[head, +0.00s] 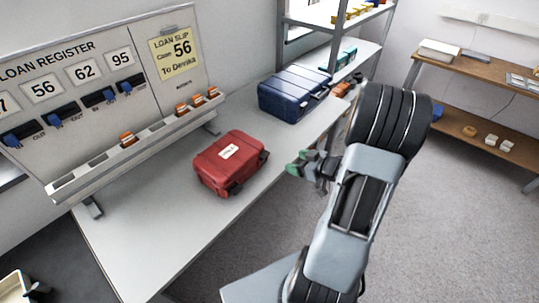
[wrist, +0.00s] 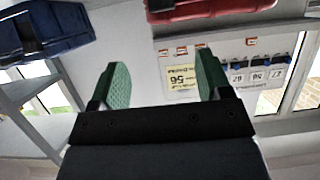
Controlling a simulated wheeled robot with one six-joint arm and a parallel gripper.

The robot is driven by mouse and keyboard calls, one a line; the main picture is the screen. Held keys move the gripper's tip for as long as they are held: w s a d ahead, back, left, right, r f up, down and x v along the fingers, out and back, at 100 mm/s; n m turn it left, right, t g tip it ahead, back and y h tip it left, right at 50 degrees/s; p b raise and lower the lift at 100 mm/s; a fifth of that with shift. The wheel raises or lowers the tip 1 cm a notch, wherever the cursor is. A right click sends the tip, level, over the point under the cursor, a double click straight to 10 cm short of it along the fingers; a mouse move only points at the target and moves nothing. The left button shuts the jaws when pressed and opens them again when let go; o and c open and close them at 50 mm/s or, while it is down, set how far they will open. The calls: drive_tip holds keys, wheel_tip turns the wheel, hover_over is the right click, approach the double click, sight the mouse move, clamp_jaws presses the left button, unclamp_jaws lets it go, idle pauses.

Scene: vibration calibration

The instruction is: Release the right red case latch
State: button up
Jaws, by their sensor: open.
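The red case (head: 222,168) lies shut on the long grey-white table, with a white label on its lid. Two dark latches show on its front side, one near the front corner (head: 236,188) and the right latch (head: 263,158) towards the far right; whether they are fastened is too small to tell. My gripper (head: 298,163) is open and empty, to the right of the case and apart from it. In the wrist view, my green fingertips (wrist: 163,78) stand wide apart, and part of the red case (wrist: 215,9) shows at the top edge.
A blue case (head: 293,94) stands farther back on the table (head: 140,236). The loan register board (head: 100,82) with its slotted ledge rises behind the red case. Shelves (head: 335,22) stand beyond, and a wooden bench (head: 480,77) is at the right. Open carpet lies right of the table.

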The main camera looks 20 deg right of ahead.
sight(267, 156)
drive_tip(key=x, duration=1.3)
drive_tip(key=shift+w+a, duration=0.15)
drive_tip(key=shift+a, duration=0.15)
drive_tip(key=shift+c, duration=0.4)
drive_tip(key=c, duration=0.8)
drive_tip(key=shift+c, duration=0.2)
